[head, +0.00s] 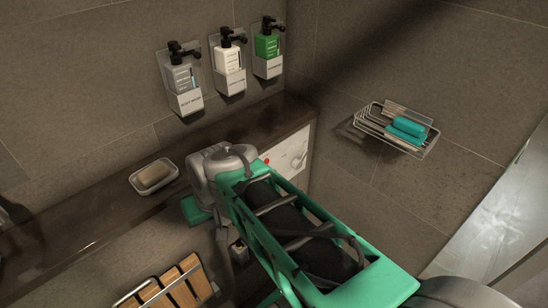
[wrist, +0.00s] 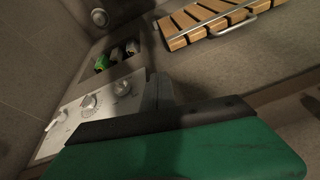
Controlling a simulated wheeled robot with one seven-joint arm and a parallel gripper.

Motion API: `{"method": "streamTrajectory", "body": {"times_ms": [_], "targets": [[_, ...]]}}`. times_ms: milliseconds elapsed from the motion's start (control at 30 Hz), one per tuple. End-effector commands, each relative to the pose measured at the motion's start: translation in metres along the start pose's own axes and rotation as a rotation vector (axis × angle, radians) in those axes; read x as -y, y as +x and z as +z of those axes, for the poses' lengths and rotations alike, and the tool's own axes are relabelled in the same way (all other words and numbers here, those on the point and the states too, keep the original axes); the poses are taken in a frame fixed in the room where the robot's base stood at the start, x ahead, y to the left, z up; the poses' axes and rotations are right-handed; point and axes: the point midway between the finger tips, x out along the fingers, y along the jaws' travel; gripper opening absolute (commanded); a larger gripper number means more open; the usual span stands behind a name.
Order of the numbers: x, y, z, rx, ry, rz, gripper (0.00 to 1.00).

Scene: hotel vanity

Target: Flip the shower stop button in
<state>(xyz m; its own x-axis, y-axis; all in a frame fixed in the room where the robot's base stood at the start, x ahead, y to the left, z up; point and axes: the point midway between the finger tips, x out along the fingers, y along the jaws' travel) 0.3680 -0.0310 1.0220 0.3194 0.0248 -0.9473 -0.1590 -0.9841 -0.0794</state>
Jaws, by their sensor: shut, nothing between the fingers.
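The white shower control panel (head: 288,154) is on the wall below the dark ledge, partly hidden behind my arm in the head view. A small red button (head: 266,160) and a round knob (head: 297,160) show on it. In the wrist view the panel (wrist: 75,118) runs along the left, with several round controls, one of them a silver knob (wrist: 122,88) near its far end. I cannot tell which control is the stop button. My gripper (wrist: 159,92) is shut and empty, to the right of the panel in the wrist view. Its contact with the panel cannot be made out.
Three bottle dispensers (head: 229,62) hang above the ledge (head: 75,220), which bears a soap dish (head: 135,181). A wire basket (head: 405,144) with a teal item is on the right wall. A slatted wooden seat (head: 165,291) is below the ledge.

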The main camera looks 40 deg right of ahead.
Motion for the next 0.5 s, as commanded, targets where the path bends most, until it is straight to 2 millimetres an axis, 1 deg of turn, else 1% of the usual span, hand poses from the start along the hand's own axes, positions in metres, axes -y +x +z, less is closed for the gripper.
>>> {"method": "streamTrajectory", "body": {"times_ms": [33, 67, 100, 167, 200, 233, 267, 300, 367, 400, 500], "targets": [[-0.021, 0.0, -0.012, -0.003, 0.11, -0.01, 0.0], [-0.033, 0.001, -0.019, -0.011, 0.18, -0.023, 0.0], [-0.051, 0.002, -0.028, -0.023, 0.281, -0.044, 0.0], [-0.08, 0.003, -0.04, -0.048, 0.435, -0.082, 0.0], [-0.102, 0.002, -0.046, -0.068, 0.539, -0.109, 0.0], [-0.118, 0.001, -0.049, -0.086, 0.618, -0.13, 0.0], [-0.135, -0.001, -0.052, -0.106, 0.697, -0.155, 0.0], [-0.159, -0.005, -0.053, -0.135, 0.802, -0.187, 0.0], [-0.193, -0.011, -0.052, -0.182, 0.951, -0.239, 0.0], [-0.213, -0.017, -0.05, -0.215, 1.039, -0.272, 0.0], [-0.254, -0.031, -0.041, -0.289, 1.211, -0.344, 0.0]]}}
